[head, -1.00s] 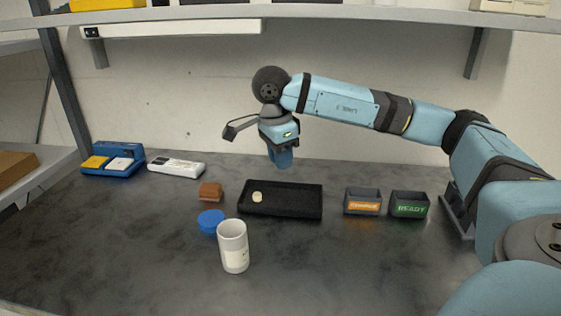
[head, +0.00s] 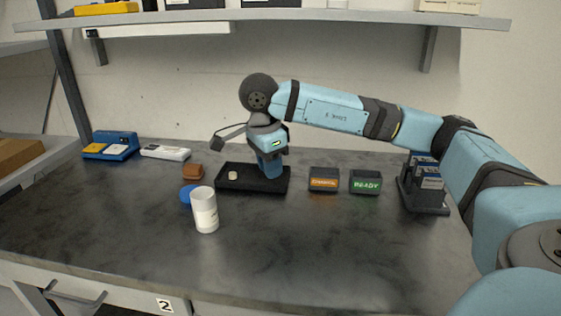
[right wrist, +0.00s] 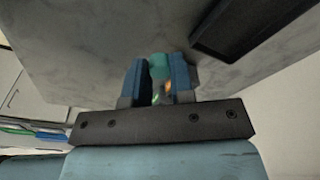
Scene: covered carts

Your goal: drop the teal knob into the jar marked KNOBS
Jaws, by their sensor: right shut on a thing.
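My right gripper (head: 270,172) shows in front of or above the right part of the black tray in the head view. In the right wrist view, its blue fingers (right wrist: 160,80) are shut on the teal knob (right wrist: 158,62). In the head view the fingers hide the knob. A white jar (head: 204,211) stands upright and apart from the gripper, to its left and nearer the front. Its label is too small to read. My left gripper is not in view.
The black tray (head: 254,189) holds a cream piece (head: 233,175). A blue disc (head: 187,194) lies behind the jar, a brown block (head: 192,171) further back. An orange-labelled bin (head: 323,180) and a READY bin (head: 365,182) stand right of the tray. The front worktop is clear.

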